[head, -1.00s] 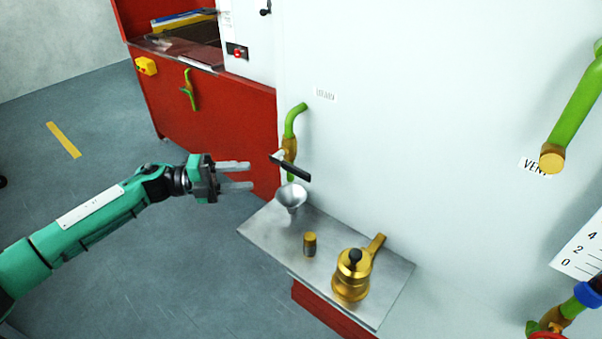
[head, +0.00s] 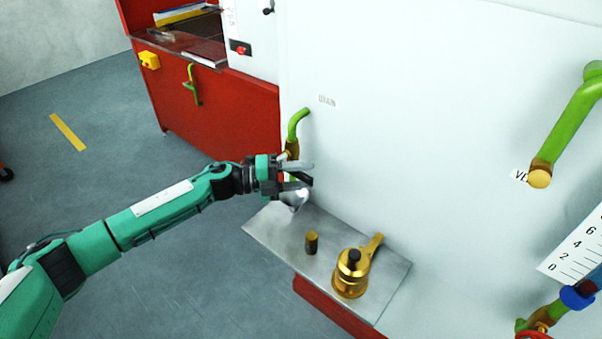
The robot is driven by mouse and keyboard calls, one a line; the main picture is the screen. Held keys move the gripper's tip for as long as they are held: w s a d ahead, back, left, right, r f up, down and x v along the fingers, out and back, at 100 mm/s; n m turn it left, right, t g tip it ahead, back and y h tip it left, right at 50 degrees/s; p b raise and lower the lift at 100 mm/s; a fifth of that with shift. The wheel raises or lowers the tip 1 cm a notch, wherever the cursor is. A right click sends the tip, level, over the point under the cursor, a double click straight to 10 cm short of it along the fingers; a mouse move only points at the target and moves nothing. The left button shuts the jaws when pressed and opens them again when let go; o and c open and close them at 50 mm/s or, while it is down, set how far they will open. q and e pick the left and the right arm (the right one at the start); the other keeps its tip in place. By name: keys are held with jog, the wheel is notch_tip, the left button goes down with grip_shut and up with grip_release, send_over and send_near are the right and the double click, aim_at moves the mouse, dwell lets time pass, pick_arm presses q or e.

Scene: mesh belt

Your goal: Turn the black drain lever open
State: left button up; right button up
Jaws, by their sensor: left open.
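The black drain lever (head: 307,179) sits on a brass valve (head: 292,150) below a green drain pipe (head: 297,124) that comes out of the white wall under a small label (head: 328,101). Only part of the lever shows, because my left gripper (head: 309,177) is in front of it. The gripper is open, its two fingers pointing right, one above and one below the lever in the picture. I cannot tell whether they touch it. My right gripper is not in view.
A metal funnel (head: 295,197) stands just below the gripper, partly hidden. The steel shelf (head: 268,234) also holds a small brass cylinder (head: 311,243) and a brass valve body (head: 349,275) with a handle. A red cabinet (head: 222,117) stands behind.

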pick_arm(q)
grip_shut()
